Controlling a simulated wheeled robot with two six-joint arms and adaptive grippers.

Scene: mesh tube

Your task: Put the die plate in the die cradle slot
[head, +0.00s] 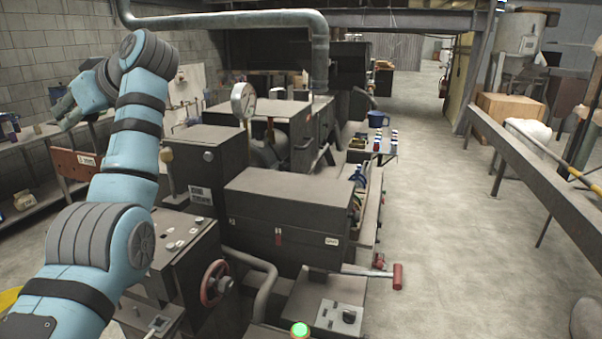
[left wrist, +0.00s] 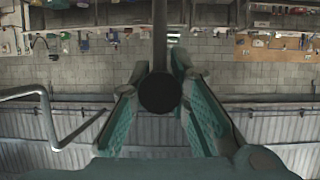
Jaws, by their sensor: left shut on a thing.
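My left gripper (head: 66,108) is raised at the far left in the head view, partly hidden by my own forearm. In the left wrist view its teal fingers (left wrist: 160,72) are shut on a dark round-ended thing (left wrist: 160,94). A thin grey bar runs from it to the top of the picture. I cannot tell whether this is the die plate. I cannot make out the die cradle or its slot for certain. My right gripper is not in view.
A dark machine with a flat-topped housing (head: 290,200), red handwheel (head: 216,283) and pressure gauge (head: 243,100) fills the middle. A rust-red panel (head: 74,165) stands at the left. A red-handled lever (head: 397,276) sticks out right. The right aisle floor (head: 455,230) is clear.

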